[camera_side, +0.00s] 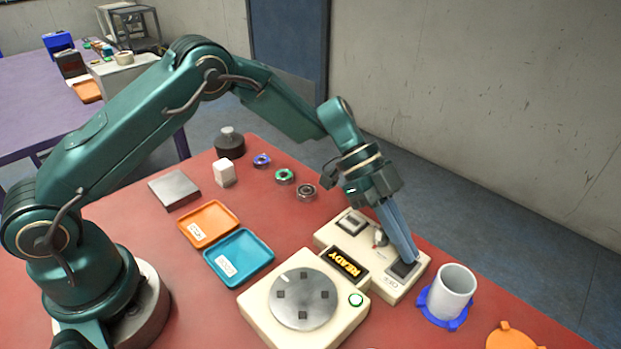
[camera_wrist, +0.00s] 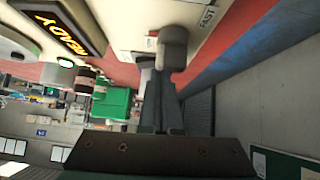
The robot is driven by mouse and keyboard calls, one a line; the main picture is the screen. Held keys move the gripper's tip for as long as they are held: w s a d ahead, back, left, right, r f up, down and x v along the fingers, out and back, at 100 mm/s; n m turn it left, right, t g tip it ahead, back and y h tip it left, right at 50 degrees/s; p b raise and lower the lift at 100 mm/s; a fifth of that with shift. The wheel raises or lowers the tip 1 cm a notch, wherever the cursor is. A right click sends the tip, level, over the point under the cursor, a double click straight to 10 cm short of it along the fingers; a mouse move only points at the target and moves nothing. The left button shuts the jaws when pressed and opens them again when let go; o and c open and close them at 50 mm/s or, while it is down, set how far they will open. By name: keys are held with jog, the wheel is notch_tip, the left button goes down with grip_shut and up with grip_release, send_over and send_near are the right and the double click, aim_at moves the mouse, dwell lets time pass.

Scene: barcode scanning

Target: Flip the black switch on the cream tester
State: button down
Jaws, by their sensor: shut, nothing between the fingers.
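The cream tester (camera_side: 328,236) stands at the right of the red table, with a lit READY display (camera_side: 347,263) that also shows in the wrist view (camera_wrist: 62,27). A black switch (camera_side: 402,271) sits at the right end of its panel. My gripper (camera_side: 411,258) is shut and empty, its bluish fingers slanting down to this switch. The tips partly cover it, and I cannot tell whether they touch it. A small lever (camera_side: 380,238) stands left of the fingers, and a dark rocker in a pale frame (camera_side: 351,222) lies farther back.
A round metal plate (camera_side: 302,300) tops the tester's front part, beside a green button (camera_side: 355,299). A white cup in a blue holder (camera_side: 450,290) stands close right of the panel. Orange (camera_side: 208,223) and blue (camera_side: 240,256) trays lie left, with several small parts behind.

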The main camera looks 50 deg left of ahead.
jog(key=shift+s+r, duration=0.15)
jog(key=shift+s, duration=0.5)
jog(key=r, duration=0.4)
jog(key=shift+w+a+r, duration=0.1)
jog(key=shift+w+r, duration=0.2)
jog(key=shift+w, duration=0.1)
jog(key=v, duration=0.9)
jog(key=shift+w+a, duration=0.2)
jog(key=shift+a, duration=0.05)
jog(key=shift+r, duration=0.1)
